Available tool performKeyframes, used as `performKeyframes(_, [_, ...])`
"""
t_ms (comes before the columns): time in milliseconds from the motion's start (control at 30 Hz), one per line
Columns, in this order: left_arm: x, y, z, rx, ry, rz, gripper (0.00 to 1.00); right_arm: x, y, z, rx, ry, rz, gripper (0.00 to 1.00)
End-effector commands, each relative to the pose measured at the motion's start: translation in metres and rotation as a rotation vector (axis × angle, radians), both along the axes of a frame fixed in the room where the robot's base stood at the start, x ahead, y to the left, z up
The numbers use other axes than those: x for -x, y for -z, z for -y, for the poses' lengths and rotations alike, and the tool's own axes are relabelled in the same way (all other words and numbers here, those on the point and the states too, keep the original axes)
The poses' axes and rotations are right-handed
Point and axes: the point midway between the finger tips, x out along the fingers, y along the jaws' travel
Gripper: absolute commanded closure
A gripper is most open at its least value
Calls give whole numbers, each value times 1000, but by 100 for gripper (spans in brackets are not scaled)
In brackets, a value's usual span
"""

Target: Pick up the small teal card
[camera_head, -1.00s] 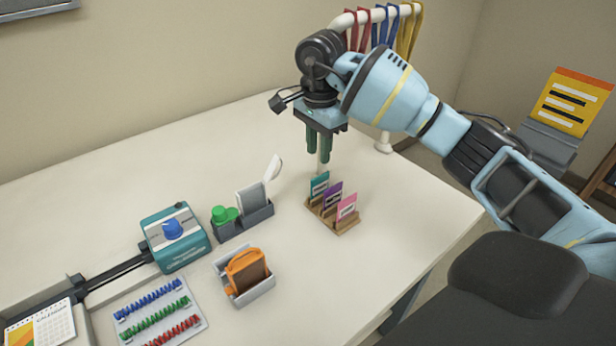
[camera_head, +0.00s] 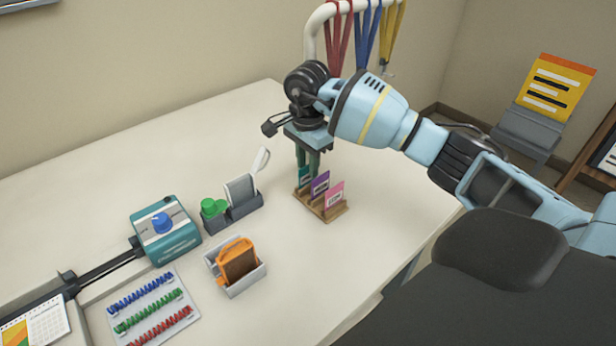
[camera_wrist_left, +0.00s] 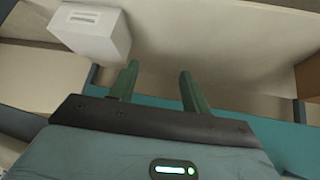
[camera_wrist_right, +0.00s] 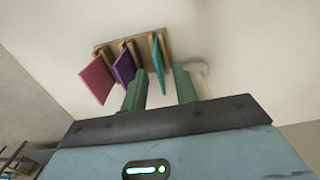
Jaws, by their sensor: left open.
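The small teal card (camera_head: 303,180) stands at the left end of a wooden card rack (camera_head: 327,214), beside a purple card (camera_head: 320,183) and a pink card (camera_head: 335,195). My right gripper (camera_head: 307,168) is down at the teal card, its fingers partly covering it. In the right wrist view, the teal card (camera_wrist_right: 158,65) shows edge-on between the two parted fingertips of my right gripper (camera_wrist_right: 160,80). I see no clear contact. My left gripper (camera_wrist_left: 158,72) is open and empty in its own wrist view and is outside the head view.
Left of the rack, a dark holder (camera_head: 235,214) has green and white items. A grey holder (camera_head: 245,281) with an orange item and a teal machine (camera_head: 165,231) stand further left. Lanyards (camera_head: 366,35) hang on a white rail behind. The table right of the rack is clear.

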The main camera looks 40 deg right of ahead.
Motion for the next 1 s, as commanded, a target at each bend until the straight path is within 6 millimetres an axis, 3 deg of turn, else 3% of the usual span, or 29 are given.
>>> performKeyframes(267, [-1, 0, 0, 0, 0, 2, 52, 0, 4, 0, 0, -1, 0, 71])
performKeyframes(500, [3, 1, 0, 0, 0, -5, 52, 0, 4, 0, 0, 0, 0, 100])
performKeyframes(1000, [8, 2, 0, -1, 0, -16, 52, 0, 3, 0, 0, 0, 1, 100])
